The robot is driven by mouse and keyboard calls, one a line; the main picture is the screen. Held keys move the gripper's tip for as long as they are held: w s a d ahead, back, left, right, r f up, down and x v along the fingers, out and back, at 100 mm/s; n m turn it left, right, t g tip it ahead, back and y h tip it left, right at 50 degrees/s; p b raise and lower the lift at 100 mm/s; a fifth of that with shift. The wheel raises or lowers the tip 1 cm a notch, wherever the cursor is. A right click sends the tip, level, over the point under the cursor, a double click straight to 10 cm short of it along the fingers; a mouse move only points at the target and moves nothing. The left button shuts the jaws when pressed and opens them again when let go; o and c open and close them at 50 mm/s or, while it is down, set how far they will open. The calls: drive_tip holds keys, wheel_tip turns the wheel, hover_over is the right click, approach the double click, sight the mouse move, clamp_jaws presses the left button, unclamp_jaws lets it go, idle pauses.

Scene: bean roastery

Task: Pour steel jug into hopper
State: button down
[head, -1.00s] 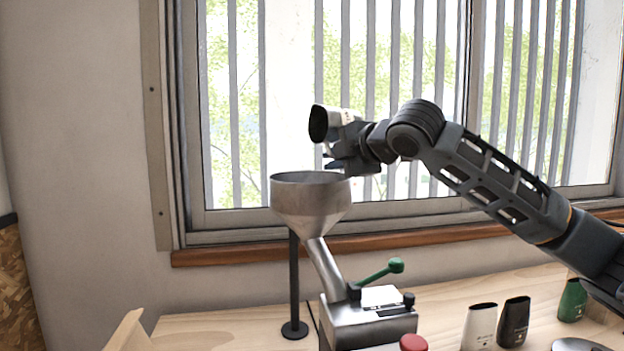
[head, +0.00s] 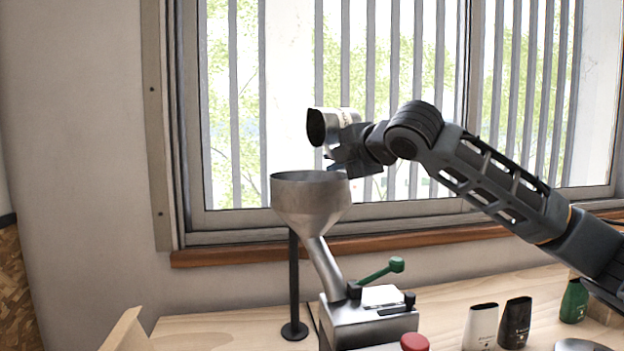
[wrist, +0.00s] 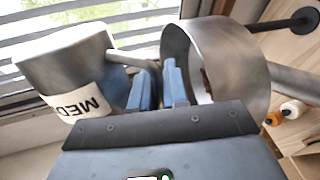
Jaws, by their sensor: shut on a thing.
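The steel jug (head: 339,121) is held above the hopper, tilted on its side with its dark mouth facing left. In the wrist view the jug (wrist: 75,62) carries a white label with letters reading "MED". My gripper (head: 348,155) is shut on the jug's handle; its blue fingers also show in the wrist view (wrist: 155,88). The hopper (head: 311,200) is a grey metal funnel below and slightly left of the gripper. Its rim shows beside the fingers in the wrist view (wrist: 225,65). No stream from the jug is visible, and its inside is too dark to read.
A metal machine (head: 368,318) with a green lever (head: 381,270) and red knob (head: 414,342) stands under the hopper's chute. White (head: 480,327), black (head: 514,323) and green (head: 573,301) bags stand at the right. A barred window lies behind.

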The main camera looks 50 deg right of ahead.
drive_tip(key=shift+d+f, duration=0.1)
drive_tip(key=shift+f, duration=0.05)
drive_tip(key=shift+d+r+n+t+h+b, duration=0.15)
drive_tip(key=shift+r+n+h+b, duration=0.2)
drive_tip(key=shift+n, duration=0.4)
drive_tip(key=shift+d+r+n+t+h+b, duration=0.15)
drive_tip(key=shift+r+n+h+b, duration=0.15)
drive_tip(key=shift+n, duration=0.45)
idle(3.4)
drive_tip(key=shift+a, duration=0.1)
